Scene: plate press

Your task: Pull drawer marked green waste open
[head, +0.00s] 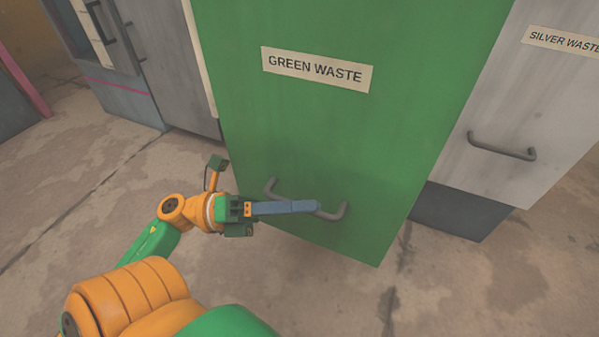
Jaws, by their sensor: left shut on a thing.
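The green drawer front (330,140) fills the middle of the head view, with a "GREEN WASTE" label (317,69) near its top. Its grey bar handle (272,187) is low on the front. My left gripper (312,206) reaches in from the left and is shut on the handle's middle; its blue-grey fingers hide that part of the bar. Both bent ends of the handle show beside the fingers. The green front stands out nearer to me than the silver front at right, and its lower edge hangs over the floor. My right gripper is not in view.
The silver front (535,100) at right has a "SILVER WASTE" label (563,41) and its own handle (502,147), above a dark base (460,211). Grey cabinets (178,70) stand at upper left. The concrete floor (300,290) before the green front is clear.

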